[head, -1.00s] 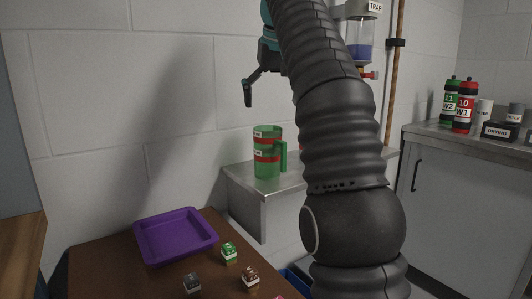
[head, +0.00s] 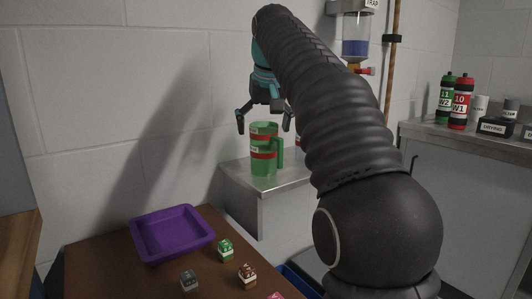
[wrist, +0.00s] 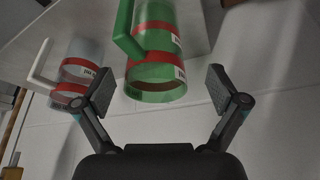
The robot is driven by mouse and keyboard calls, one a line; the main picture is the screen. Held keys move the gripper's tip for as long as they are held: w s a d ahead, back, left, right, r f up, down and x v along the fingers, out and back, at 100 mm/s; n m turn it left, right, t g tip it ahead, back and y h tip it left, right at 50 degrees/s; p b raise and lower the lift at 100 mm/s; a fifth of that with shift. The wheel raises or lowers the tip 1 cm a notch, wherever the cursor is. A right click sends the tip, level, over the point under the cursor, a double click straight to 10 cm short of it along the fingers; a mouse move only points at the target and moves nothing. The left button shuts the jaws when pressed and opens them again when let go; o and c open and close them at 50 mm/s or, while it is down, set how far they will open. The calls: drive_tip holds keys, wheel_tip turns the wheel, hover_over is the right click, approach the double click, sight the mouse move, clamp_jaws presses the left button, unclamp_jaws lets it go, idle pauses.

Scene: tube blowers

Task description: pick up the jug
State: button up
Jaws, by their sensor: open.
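A green see-through jug (head: 263,165) with red bands and a handle on its right stands upright on a metal shelf (head: 240,180). In the wrist view the same jug (wrist: 155,45) shows with its open rim toward my gripper. My gripper (head: 264,122) is open, with one finger on either side of the jug's rim in the picture. In the wrist view the fingers (wrist: 160,84) are spread wide with no visible contact. The jug's far side is hidden.
A clear jug with a white handle and red bands (wrist: 77,72) stands beside the green one, mostly hidden by my arm in the head view. A purple tray (head: 150,252) and several small blocks lie on the brown table. Bottles (head: 461,103) stand on the right counter.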

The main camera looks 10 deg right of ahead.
sight(264, 145)
drive_tip(key=shift+d+x, duration=0.15)
drive_tip(key=shift+x, duration=1.25)
drive_tip(key=shift+d+x, duration=0.1)
drive_tip(key=shift+x, duration=1.25)
drive_tip(key=shift+s, duration=0.1)
drive_tip(key=c, duration=1.3)
